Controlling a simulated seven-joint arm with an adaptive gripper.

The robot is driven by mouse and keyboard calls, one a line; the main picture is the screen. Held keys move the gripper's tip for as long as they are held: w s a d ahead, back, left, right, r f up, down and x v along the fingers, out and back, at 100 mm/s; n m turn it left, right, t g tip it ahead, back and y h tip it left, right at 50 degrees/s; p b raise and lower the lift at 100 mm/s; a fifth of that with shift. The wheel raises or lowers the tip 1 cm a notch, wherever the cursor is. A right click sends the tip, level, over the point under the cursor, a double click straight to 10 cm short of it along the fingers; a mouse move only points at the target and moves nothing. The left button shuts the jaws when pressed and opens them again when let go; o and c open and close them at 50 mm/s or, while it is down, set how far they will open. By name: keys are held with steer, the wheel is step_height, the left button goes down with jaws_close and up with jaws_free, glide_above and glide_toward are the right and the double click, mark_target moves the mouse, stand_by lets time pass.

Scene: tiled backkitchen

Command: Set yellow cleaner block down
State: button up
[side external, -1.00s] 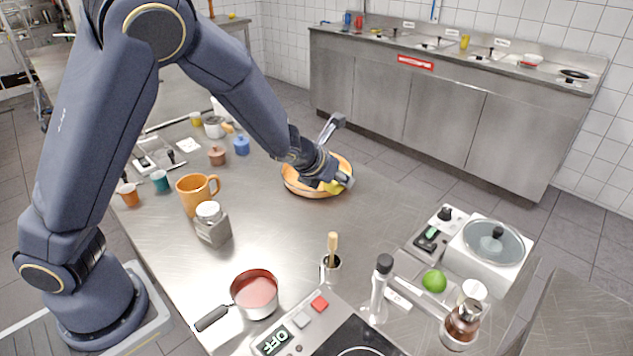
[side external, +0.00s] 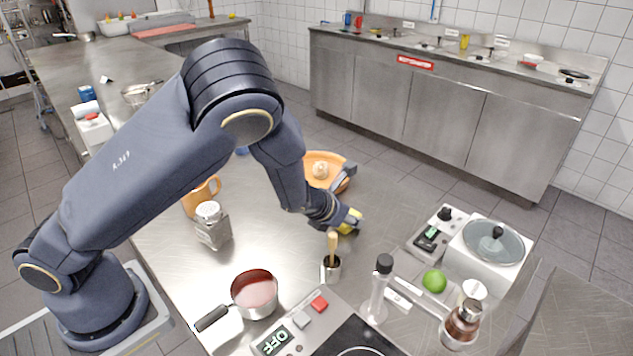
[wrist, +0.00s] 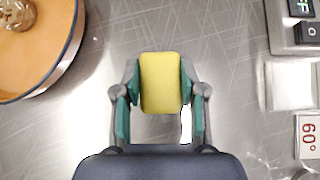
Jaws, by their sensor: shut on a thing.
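The yellow cleaner block (wrist: 161,84) is between the two fingers of my gripper (wrist: 160,90) in the wrist view, with both green pads against its sides. In the side view the block (side external: 350,221) shows at the end of my gripper (side external: 343,217), low over the steel counter (side external: 300,255). I cannot tell whether it touches the counter. Part of the block is hidden by the gripper in the side view.
An orange pan (side external: 347,170) with a small pale brown thing in it stands behind my gripper. A white cooker with a glass lid (side external: 492,243) is to the right. Bare counter surrounds the block.

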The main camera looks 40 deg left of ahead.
steer(key=shift+f, duration=0.1)
steer(key=o, duration=1.2)
